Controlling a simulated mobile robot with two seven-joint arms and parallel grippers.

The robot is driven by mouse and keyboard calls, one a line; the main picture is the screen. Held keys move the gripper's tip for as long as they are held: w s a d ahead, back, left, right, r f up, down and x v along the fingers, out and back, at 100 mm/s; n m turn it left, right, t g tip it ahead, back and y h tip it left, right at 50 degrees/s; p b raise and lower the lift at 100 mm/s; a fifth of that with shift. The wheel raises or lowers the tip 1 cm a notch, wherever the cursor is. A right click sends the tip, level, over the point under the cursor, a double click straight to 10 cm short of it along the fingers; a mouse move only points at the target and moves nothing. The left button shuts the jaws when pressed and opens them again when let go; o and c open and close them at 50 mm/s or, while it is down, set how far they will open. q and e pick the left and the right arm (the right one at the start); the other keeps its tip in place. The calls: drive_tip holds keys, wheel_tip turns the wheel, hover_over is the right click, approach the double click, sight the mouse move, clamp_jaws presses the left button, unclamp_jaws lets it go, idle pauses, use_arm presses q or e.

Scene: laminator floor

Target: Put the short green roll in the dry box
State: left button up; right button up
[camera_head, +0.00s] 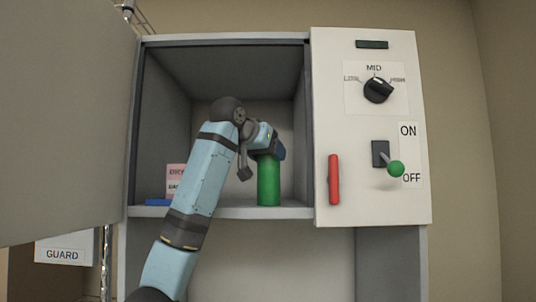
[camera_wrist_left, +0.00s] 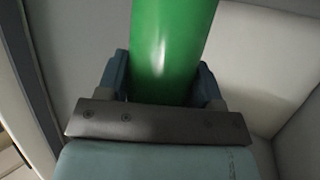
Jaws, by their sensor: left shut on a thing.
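The short green roll (camera_head: 268,182) stands upright inside the dry box (camera_head: 222,211), at the right part of its floor. In the head view its lower end looks to be at the box floor; I cannot tell whether it bears on it. My left gripper (camera_head: 267,154) is shut on the upper part of the roll. In the left wrist view the green roll (camera_wrist_left: 172,45) sits between the two fingers of the left gripper (camera_wrist_left: 163,80). My right gripper is in neither view.
The box door (camera_head: 65,120) stands open at the left. A panel with a dial (camera_head: 378,89), a green-knobbed switch (camera_head: 396,168) and a red handle (camera_head: 334,179) is at the right. A pink label (camera_head: 176,172) and a blue item (camera_head: 157,202) are at the box's left.

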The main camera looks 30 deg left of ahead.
use_arm(q)
drive_tip(key=shift+s+d, duration=0.1)
drive_tip(key=o, duration=1.4)
drive_tip(key=shift+f, duration=0.1)
